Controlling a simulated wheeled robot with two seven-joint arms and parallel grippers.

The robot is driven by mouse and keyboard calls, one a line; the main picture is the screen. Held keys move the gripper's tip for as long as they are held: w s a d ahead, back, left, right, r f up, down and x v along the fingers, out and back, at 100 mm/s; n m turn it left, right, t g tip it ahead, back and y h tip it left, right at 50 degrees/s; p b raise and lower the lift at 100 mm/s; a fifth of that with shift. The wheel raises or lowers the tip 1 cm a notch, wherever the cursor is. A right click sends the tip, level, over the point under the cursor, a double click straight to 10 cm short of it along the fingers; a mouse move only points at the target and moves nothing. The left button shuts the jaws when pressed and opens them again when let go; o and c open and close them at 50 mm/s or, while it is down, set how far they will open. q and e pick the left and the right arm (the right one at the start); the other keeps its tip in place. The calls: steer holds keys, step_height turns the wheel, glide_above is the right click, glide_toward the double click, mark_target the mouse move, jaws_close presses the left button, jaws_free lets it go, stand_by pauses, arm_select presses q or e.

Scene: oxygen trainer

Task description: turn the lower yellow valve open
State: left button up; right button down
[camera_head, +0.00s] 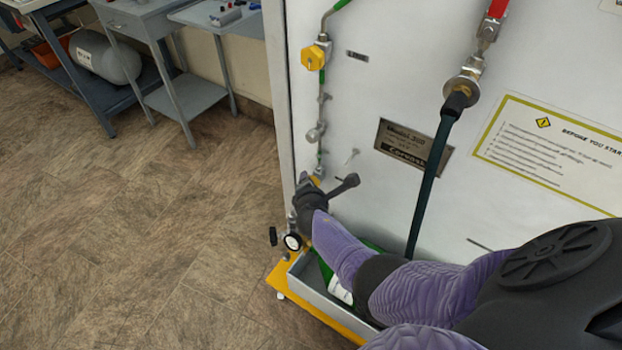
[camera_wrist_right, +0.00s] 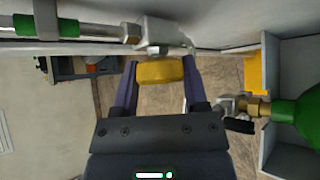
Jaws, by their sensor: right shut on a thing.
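The lower yellow valve (camera_wrist_right: 160,73) sits between the two fingers of my right gripper (camera_wrist_right: 158,82) in the right wrist view. The gripper is shut on its yellow knob, with one finger on each side. In the head view my right gripper (camera_head: 308,188) is at the lower left of the white panel, and only a sliver of yellow shows by it. The upper yellow valve (camera_head: 314,57) is higher on the same pipe line, clear of the gripper. My left gripper is not in view.
The white panel (camera_head: 400,70) stands close behind the gripper. A dark hose (camera_head: 431,185) hangs to its right. A green cylinder (camera_wrist_right: 308,112) shows in the wrist view. Open floor lies left.

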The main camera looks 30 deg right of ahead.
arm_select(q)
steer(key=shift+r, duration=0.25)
arm_select(e)
steer(key=shift+g, duration=0.3)
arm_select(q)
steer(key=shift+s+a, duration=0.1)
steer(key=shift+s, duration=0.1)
arm_select(e)
steer(key=shift+c, duration=2)
jaws_free()
arm_select(q)
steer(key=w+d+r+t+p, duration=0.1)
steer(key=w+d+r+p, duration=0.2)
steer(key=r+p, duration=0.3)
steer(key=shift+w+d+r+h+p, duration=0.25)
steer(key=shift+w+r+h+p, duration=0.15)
steer(key=shift+p, duration=0.2)
arm_select(e)
steer(key=v, duration=1)
steer(key=shift+f, duration=0.15)
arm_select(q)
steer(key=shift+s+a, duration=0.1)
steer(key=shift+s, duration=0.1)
arm_select(e)
steer(key=shift+s, duration=0.15)
